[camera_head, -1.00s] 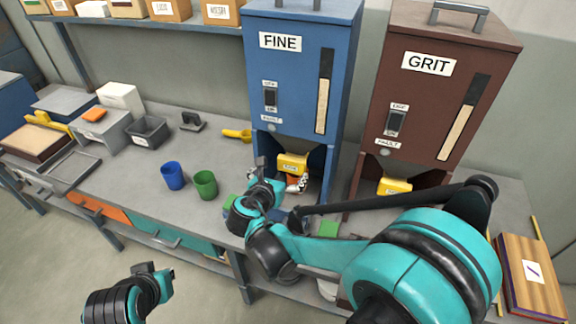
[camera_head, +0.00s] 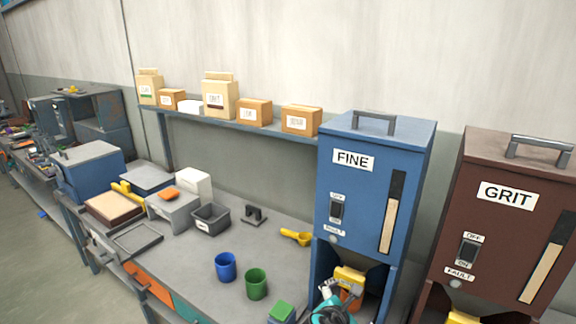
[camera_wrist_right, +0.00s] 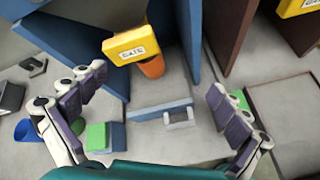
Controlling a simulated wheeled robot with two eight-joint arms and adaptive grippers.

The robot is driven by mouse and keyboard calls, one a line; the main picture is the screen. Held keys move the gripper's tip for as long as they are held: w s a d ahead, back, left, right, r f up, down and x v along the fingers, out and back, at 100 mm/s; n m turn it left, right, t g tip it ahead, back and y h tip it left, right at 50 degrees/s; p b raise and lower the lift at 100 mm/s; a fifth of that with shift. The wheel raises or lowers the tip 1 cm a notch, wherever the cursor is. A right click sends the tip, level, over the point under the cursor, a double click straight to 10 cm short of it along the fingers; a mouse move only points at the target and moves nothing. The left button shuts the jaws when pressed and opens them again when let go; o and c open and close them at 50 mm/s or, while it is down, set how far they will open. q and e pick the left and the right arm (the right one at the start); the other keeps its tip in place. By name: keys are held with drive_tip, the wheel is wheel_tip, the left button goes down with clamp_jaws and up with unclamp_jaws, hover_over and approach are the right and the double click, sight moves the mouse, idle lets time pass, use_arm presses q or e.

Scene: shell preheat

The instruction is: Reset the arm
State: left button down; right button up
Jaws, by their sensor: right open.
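My right gripper (camera_head: 328,296) is at the bottom of the head view, in front of the blue FINE dispenser (camera_head: 372,190). In the right wrist view its two fingers stand wide apart (camera_wrist_right: 157,85), with nothing between them. Ahead of them are a yellow gate (camera_wrist_right: 130,44) and an orange cup (camera_wrist_right: 152,67) below it. Most of the right arm is out of the head view. My left gripper is not in view.
The brown GRIT dispenser (camera_head: 505,225) stands to the right. A blue cup (camera_head: 225,267), a green cup (camera_head: 256,284), a yellow scoop (camera_head: 296,237) and a grey bin (camera_head: 210,218) stand on the bench. A green-topped block (camera_head: 281,312) is close left of the gripper.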

drive_tip(key=s+f+m+g+y, duration=0.2)
drive_tip(key=s+m+y, duration=0.4)
drive_tip(key=s+m, duration=1)
drive_tip(key=d+m, duration=0.1)
drive_tip(key=m, duration=0.6)
drive_tip(key=shift+s+f, duration=0.15)
